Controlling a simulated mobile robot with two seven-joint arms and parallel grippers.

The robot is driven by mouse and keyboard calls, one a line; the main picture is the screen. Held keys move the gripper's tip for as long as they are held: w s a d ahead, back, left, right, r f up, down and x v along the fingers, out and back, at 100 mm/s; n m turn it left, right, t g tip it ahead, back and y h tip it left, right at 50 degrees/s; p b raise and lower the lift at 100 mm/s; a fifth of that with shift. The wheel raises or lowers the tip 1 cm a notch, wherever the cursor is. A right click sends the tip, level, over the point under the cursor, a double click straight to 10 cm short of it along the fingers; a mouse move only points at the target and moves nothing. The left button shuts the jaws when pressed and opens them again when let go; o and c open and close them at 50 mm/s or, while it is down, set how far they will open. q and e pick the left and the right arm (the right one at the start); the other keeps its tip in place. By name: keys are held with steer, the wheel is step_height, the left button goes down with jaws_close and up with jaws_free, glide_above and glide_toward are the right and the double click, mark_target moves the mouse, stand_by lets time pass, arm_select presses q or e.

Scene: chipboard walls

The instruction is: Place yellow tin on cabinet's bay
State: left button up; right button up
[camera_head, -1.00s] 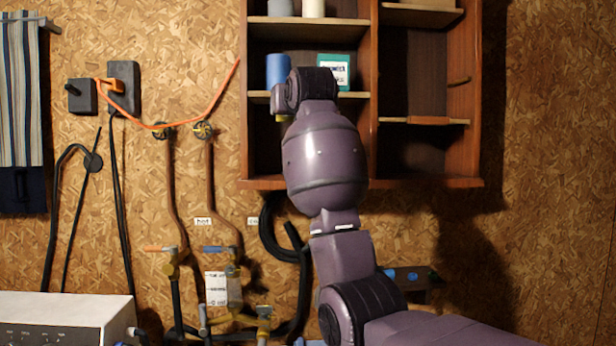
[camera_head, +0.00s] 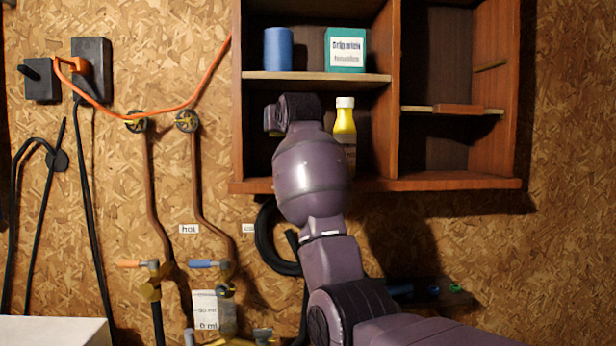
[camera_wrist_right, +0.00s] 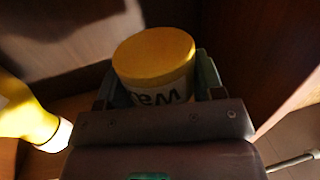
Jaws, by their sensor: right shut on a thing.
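The yellow tin (camera_wrist_right: 153,56), with a yellow lid and a white lettered label, sits between the fingers of my right gripper (camera_wrist_right: 155,82) in the right wrist view. The gripper is shut on it. In the head view my right arm covers the tin and fingers; the wrist is in front of the lower left bay of the wooden cabinet (camera_head: 450,184). A wall of the bay also shows in the wrist view (camera_wrist_right: 265,50). I cannot tell whether the tin touches the bay floor. My left gripper is not in view.
A yellow bottle with a white cap (camera_head: 345,122) stands in the same bay, right of my wrist. A blue cylinder (camera_head: 278,49) and a green box (camera_head: 345,50) stand on the shelf (camera_head: 320,78) above. The lower right bay (camera_head: 435,143) looks empty.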

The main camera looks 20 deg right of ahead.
steer(key=shift+w, duration=0.1)
step_height(320, 180, down, 5)
steer(key=shift+f+p, duration=0.2)
steer(key=shift+p, duration=0.2)
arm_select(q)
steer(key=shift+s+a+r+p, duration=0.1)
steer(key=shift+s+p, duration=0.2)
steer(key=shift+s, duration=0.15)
arm_select(e)
steer(key=shift+f, duration=2.1)
steer(key=shift+f, duration=0.15)
steer(key=o, duration=1)
steer(key=shift+c, duration=0.2)
arm_select(q)
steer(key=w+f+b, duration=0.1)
steer(key=b, duration=0.2)
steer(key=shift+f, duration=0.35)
arm_select(e)
steer(key=s+a, duration=0.1)
steer(key=s, duration=1.1)
steer(key=shift+s+r, duration=0.15)
steer(key=shift+r, duration=0.25)
